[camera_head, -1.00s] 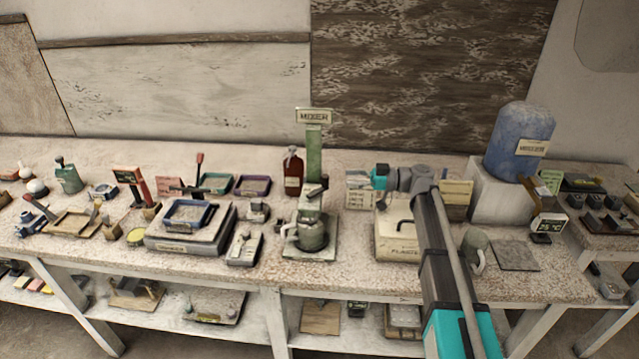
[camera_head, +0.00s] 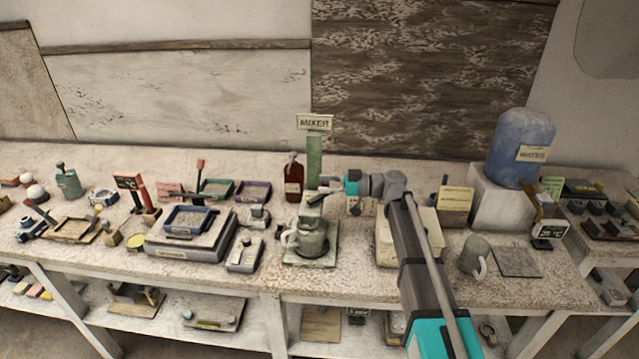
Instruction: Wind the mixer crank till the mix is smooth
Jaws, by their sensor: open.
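The mixer is a green column (camera_head: 314,160) on a pale base plate (camera_head: 322,257), with a sign reading MIXER (camera_head: 314,122) on top. A grey-green mug (camera_head: 312,236) with its handle to the left stands on the plate under the mixer head. The crank is too small to make out clearly at the head (camera_head: 312,199). My gripper (camera_head: 326,187) is open and empty, just right of the column at about the height of the mixer head. I cannot tell whether it touches the mixer. The mix inside the mug is hidden.
A scale with a blue tray (camera_head: 189,219) stands left of the mixer, and a dark red bottle (camera_head: 293,178) stands behind it. A box (camera_head: 386,246) is partly under my arm. Another mug (camera_head: 474,254) and a blue water tank (camera_head: 520,148) are at the right.

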